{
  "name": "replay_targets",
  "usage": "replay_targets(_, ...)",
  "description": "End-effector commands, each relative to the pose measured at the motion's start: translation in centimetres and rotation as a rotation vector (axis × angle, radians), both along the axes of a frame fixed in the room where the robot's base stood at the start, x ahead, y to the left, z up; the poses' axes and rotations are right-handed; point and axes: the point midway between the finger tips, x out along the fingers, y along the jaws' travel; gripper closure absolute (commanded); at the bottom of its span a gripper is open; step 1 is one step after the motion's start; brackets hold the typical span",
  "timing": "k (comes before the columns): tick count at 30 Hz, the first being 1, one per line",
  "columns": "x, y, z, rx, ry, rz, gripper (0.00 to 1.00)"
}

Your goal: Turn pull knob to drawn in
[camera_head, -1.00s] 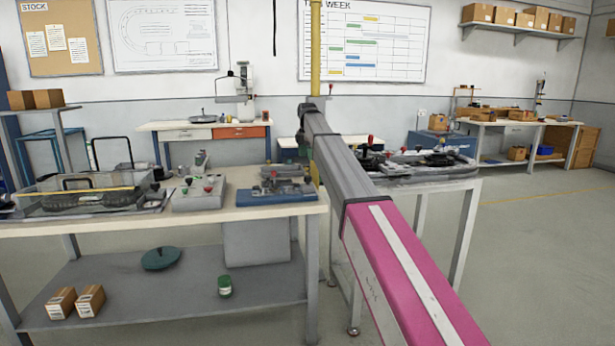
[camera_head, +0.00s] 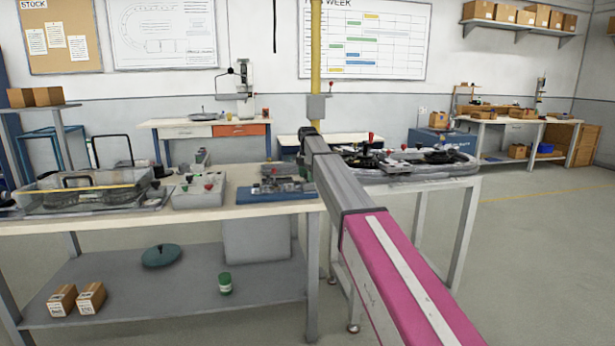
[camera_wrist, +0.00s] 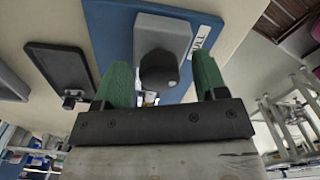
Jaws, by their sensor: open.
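In the wrist view a dark rounded knob (camera_wrist: 158,74) sits in front of a pale grey block (camera_wrist: 165,33) on a blue base plate (camera_wrist: 115,22). I take it to be the pull knob. My gripper (camera_wrist: 161,63) is open, with one green finger on each side of the knob in the picture. Gaps show between the knob and both fingers. I cannot tell how deep the knob lies between them. In the head view a blue fixture (camera_head: 272,193) lies at the right end of the near bench; my gripper is hidden there behind my arm.
A dark flat paddle-like part (camera_wrist: 60,58) lies left of the knob in the wrist view. On the near bench (camera_head: 130,219) stand a grey fixture (camera_head: 198,197) and a clear tray (camera_head: 80,200). A second table (camera_head: 410,184) with a track stands to the right.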

Motion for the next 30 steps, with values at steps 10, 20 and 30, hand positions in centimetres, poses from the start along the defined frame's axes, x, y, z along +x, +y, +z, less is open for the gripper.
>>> replay_targets(10, 0.01, 0.01, 0.02, 0.000, 0.000, 0.000, 0.84)
replay_targets(20, 0.02, 0.01, 0.03, 0.000, 0.000, -0.042, 0.84)
replay_targets(30, 0.05, 0.03, 0.03, 0.000, 0.000, -0.270, 0.84)
